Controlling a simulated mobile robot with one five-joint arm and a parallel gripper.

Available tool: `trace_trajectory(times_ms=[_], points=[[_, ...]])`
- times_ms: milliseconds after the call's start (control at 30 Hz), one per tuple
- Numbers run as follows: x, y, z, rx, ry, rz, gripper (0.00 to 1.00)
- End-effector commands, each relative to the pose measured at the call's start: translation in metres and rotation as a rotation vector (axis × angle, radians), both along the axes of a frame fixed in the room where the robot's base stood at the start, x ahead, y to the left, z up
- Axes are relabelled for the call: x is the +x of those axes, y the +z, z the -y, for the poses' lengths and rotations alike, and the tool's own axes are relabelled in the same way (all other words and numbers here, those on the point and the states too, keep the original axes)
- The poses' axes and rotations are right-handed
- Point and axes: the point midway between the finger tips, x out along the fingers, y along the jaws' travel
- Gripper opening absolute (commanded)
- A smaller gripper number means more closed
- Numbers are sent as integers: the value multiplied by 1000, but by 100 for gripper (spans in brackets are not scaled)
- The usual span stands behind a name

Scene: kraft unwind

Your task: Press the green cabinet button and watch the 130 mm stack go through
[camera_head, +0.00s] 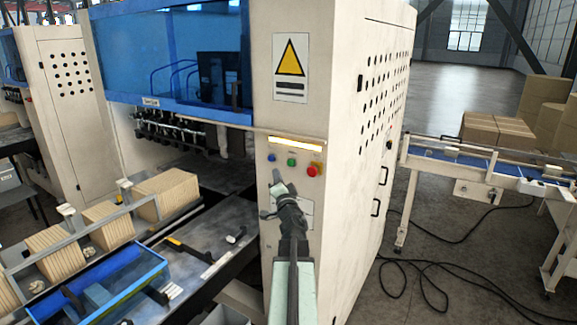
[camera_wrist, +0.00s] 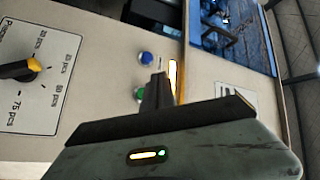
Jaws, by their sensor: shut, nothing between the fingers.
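The green button (camera_head: 291,162) sits on the cream cabinet (camera_head: 345,190) between a blue button (camera_head: 271,157) and a red button (camera_head: 314,169) on a yellow base. My gripper (camera_head: 278,180) is shut and empty, just below the buttons in the head view. In the wrist view its closed fingers (camera_wrist: 158,88) partly cover the green button (camera_wrist: 139,94); I cannot tell whether they touch it. The blue button (camera_wrist: 146,58) shows clear beside them. Several brown kraft stacks (camera_head: 170,194) stand along the feed table at left; I cannot tell which is 130 mm.
A lit strip (camera_head: 295,144) is above the buttons. A selector knob (camera_wrist: 20,68) with pcs markings is on the panel. A blue tray (camera_head: 115,280) stands at lower left. A conveyor (camera_head: 470,158) with cartons is at right; black cables (camera_head: 430,275) lie on the floor.

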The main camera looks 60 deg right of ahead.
Motion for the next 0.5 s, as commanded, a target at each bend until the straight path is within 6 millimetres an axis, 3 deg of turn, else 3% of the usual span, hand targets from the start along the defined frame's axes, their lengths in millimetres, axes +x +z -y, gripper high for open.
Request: trace_trajectory(times_ms=[233, 500], points=[[1, 0, 39, 0, -1, -1, 0], [1, 0, 59, 0, 1, 0, 0]])
